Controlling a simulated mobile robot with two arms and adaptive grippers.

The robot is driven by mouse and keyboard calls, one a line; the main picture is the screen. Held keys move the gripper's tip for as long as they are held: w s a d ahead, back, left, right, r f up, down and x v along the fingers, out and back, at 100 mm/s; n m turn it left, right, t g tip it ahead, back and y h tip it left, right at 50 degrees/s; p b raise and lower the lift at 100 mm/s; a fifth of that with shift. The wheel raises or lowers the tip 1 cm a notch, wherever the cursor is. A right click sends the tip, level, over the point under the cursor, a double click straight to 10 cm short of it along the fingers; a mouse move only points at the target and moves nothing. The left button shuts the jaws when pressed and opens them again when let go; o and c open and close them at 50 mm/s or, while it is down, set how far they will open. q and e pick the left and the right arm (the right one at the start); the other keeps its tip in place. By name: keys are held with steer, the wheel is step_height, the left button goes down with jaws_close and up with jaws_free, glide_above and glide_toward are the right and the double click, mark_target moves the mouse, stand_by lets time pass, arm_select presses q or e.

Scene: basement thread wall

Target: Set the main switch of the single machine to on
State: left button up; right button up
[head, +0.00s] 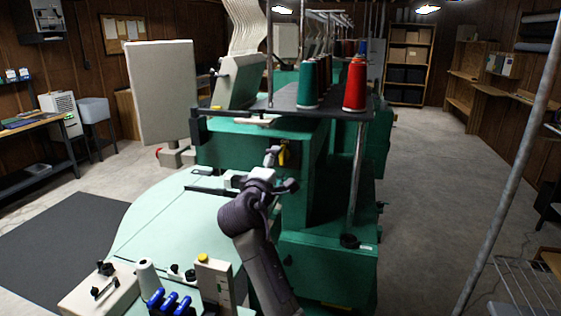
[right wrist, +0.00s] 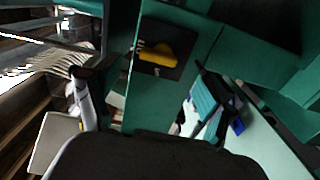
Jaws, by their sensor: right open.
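The main switch is a yellow rotary handle on a black plate, on a green face of the machine (head: 330,245). In the head view the yellow handle (head: 284,154) shows just beyond my right gripper (head: 281,169), partly covered by it. In the right wrist view the switch handle (right wrist: 168,53) is in plain sight and lies slanted on its plate. My right gripper (right wrist: 150,75) is open and empty, with its fingers spread to either side of the switch and apart from it. I cannot read the switch's setting. My left gripper is out of view.
A pale green tabletop (head: 150,225) lies below and left of my right arm. A dark shelf with green and red thread cones (head: 355,85) stands above the machine on metal posts. A control box (head: 215,280) stands at the front.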

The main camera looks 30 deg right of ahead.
steer(key=v, duration=0.6)
steer(key=shift+s+a, duration=0.15)
